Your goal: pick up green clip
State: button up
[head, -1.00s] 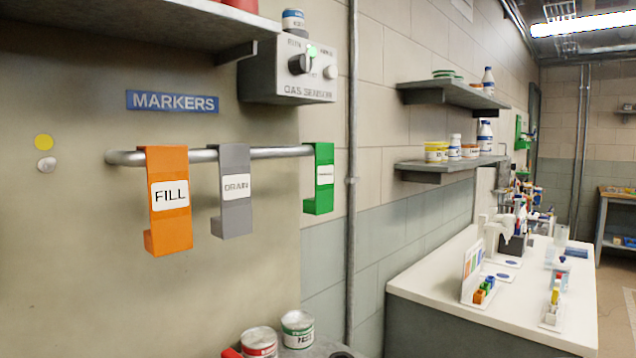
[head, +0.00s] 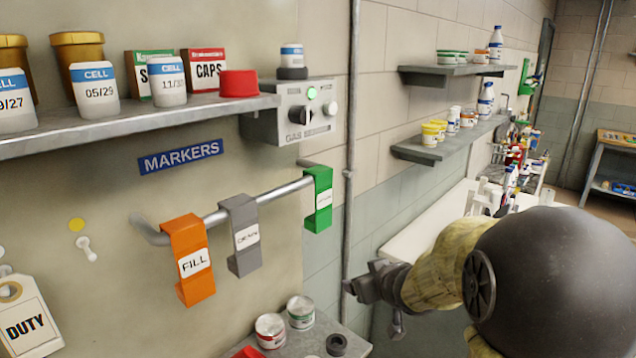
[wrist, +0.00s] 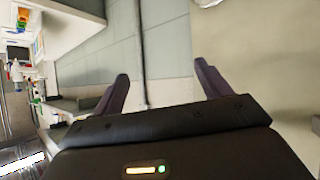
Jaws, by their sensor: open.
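The green clip (head: 318,199) hangs at the right end of the metal rail (head: 285,189) under the MARKERS sign, with a small white label on its front. To its left on the same rail hang the grey DRAIN clip (head: 240,236) and the orange FILL clip (head: 188,262). My gripper (head: 352,287) is below and slightly right of the green clip, apart from it. In the wrist view its two fingers (wrist: 160,85) stand wide apart with nothing between them. The green clip cannot be made out in the wrist view.
A vertical pipe (head: 349,180) runs close to the right of the green clip. The gas sensor box (head: 290,112) and a loaded shelf (head: 150,122) are above. Cans (head: 270,330) stand on a ledge (head: 345,346) below. Wall shelves (head: 440,145) are at the right.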

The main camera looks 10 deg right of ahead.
aim_at(324, 217)
notch_tip(324, 217, up, 16)
jog(key=n+y+p, duration=0.4)
jog(key=y+p, duration=0.3)
jog(key=p, duration=0.1)
jog(key=shift+s+d+f+n, duration=0.2)
jog(key=shift+d+n, duration=0.1)
jog(key=shift+n, duration=0.1)
jog(key=shift+w, duration=0.1)
jog(key=p+x, duration=0.1)
jog(key=x, duration=1.1)
jog(key=shift+a+f+p, duration=0.15)
jog(key=shift+p, duration=0.2)
